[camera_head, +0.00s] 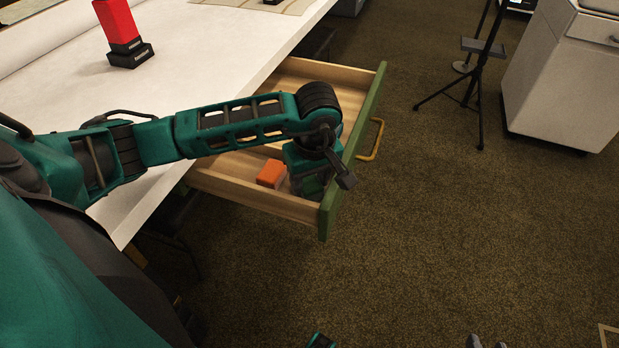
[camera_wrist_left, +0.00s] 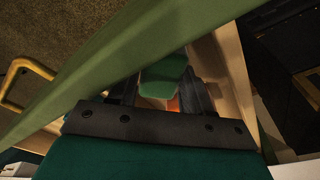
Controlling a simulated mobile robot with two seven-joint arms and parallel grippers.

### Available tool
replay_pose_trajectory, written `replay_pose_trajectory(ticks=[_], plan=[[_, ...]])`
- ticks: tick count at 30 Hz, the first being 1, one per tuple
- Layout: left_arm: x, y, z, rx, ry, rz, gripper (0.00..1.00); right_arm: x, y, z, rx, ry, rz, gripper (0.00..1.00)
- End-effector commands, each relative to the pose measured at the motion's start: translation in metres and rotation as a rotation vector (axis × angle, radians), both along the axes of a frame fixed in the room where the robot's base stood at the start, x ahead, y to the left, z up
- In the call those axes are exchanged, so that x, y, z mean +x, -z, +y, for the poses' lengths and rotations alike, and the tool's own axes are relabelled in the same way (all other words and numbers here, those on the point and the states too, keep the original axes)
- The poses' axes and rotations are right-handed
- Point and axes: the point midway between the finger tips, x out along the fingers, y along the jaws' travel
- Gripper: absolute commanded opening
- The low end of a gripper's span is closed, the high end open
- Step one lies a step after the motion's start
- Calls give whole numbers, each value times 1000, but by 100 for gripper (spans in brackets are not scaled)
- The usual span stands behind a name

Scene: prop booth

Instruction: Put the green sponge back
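The green sponge (camera_wrist_left: 163,76) shows in the left wrist view between the two dark fingers of my left gripper (camera_wrist_left: 160,92), which look closed on its sides. In the head view my left gripper (camera_head: 312,185) points down inside the open drawer (camera_head: 235,193), close behind its green front, and hides the sponge. I cannot tell whether the sponge touches the drawer floor. Two grey tips at the bottom edge of the head view look like my right gripper (camera_head: 486,342), with a gap between them and nothing visible there.
An orange block (camera_head: 271,173) lies in the drawer beside my left gripper. The drawer's green front (camera_head: 365,115) has a yellow handle (camera_head: 373,140). A red and black object (camera_head: 121,35) stands on the white table (camera_head: 200,60). A tripod stand (camera_head: 478,75) and white cabinet (camera_head: 565,80) stand right. Carpet between is clear.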

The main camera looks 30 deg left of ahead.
Motion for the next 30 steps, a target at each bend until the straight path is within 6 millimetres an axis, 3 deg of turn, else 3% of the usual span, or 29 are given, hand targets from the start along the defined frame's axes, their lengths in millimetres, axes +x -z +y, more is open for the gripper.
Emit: replay_pose_trajectory(ticks=[12,24,30], plan=[[0,-7,0,0,0,0,56,0,-7,0,-2,-2,-3,38],[-6,-88,-10,0,0,-4,56,0,-26,-1,-6,-4,-5,38],[-8,-115,-14,0,0,0,56,0,-30,-1,-5,-4,-4,38]])
